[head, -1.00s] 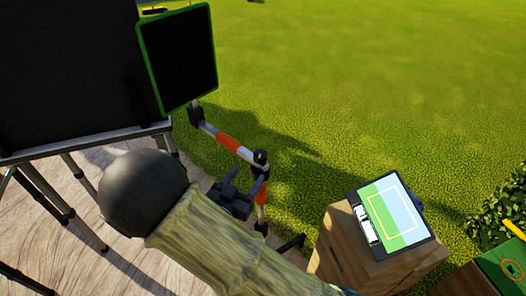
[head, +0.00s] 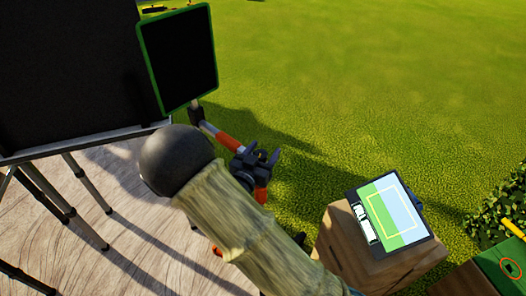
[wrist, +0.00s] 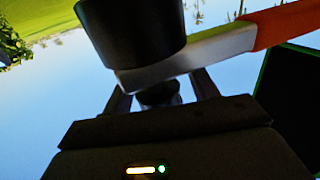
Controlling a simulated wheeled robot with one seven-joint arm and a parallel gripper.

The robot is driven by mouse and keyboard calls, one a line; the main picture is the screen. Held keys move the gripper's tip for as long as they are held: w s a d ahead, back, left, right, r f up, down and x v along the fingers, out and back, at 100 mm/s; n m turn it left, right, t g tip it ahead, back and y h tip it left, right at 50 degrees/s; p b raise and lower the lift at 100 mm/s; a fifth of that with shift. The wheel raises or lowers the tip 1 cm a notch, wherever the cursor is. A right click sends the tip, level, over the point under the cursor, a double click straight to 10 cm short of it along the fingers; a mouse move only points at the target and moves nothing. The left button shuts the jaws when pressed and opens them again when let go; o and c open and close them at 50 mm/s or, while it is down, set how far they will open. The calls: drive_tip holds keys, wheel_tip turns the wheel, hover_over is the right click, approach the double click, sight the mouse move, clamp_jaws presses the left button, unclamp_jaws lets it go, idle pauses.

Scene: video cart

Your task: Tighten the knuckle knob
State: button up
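The orange-and-white jointed arm (head: 226,140) runs from below the green-framed screen toward my gripper (head: 262,156). My gripper covers most of the knuckle in the head view. In the wrist view, a large black cylinder (wrist: 135,30) at the knuckle sits close to the camera, against the silver end of the bar (wrist: 190,58). My gripper's fingers (wrist: 162,95) stand apart, one on each side of a dark round part (wrist: 160,94) below the bar. Their tips are hidden behind the bar. I cannot tell whether they touch that part.
A green-framed dark screen (head: 180,58) and a large black panel (head: 70,70) on a stand are at the left. A tablet (head: 388,218) lies on a wooden block (head: 345,258) at the right. Open grass (head: 380,90) lies beyond.

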drive_tip(key=c, duration=1)
drive_tip(key=shift+o, duration=0.2)
drive_tip(key=shift+h, duration=0.3)
drive_tip(key=shift+s+d+m+g+h+p, duration=0.15)
drive_tip(key=shift+m+g+h+p, duration=0.3)
drive_tip(key=shift+m+g+h, duration=0.55)
drive_tip(key=o, duration=1)
drive_tip(key=b+v, duration=0.1)
drive_tip(key=v, duration=1.6)
drive_tip(key=shift+s+f, duration=0.15)
drive_tip(key=shift+f, duration=0.1)
